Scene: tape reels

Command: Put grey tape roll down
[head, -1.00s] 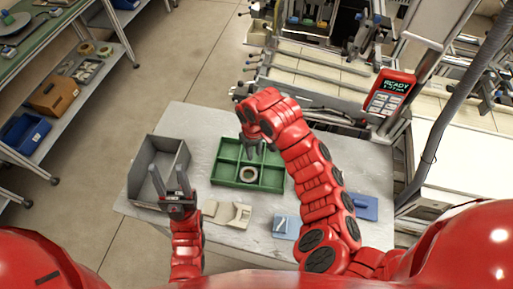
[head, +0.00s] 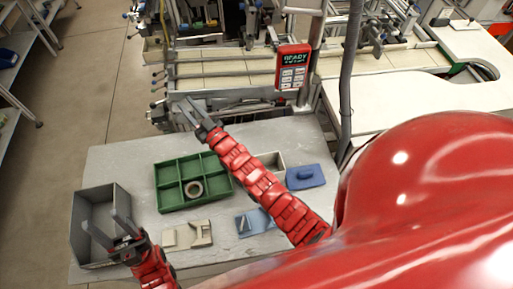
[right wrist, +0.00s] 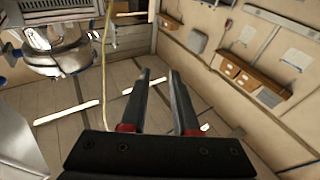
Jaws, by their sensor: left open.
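The grey tape roll (head: 194,195) lies flat in a front, middle compartment of the green divided tray (head: 166,175) on the table. It has a pale ring with a dark centre. My right gripper (head: 188,102) is beyond the tray's far side, apart from the roll. Its fingers also show in the right wrist view (right wrist: 160,73), spread with nothing between them.
The open grey bin (head: 90,263) stands left of the tray. Beige parts (head: 190,235), a pale blue part (head: 250,222) and a blue block (head: 305,177) lie on the table (head: 130,158). A red READY panel (head: 293,68) and machine frame stand behind.

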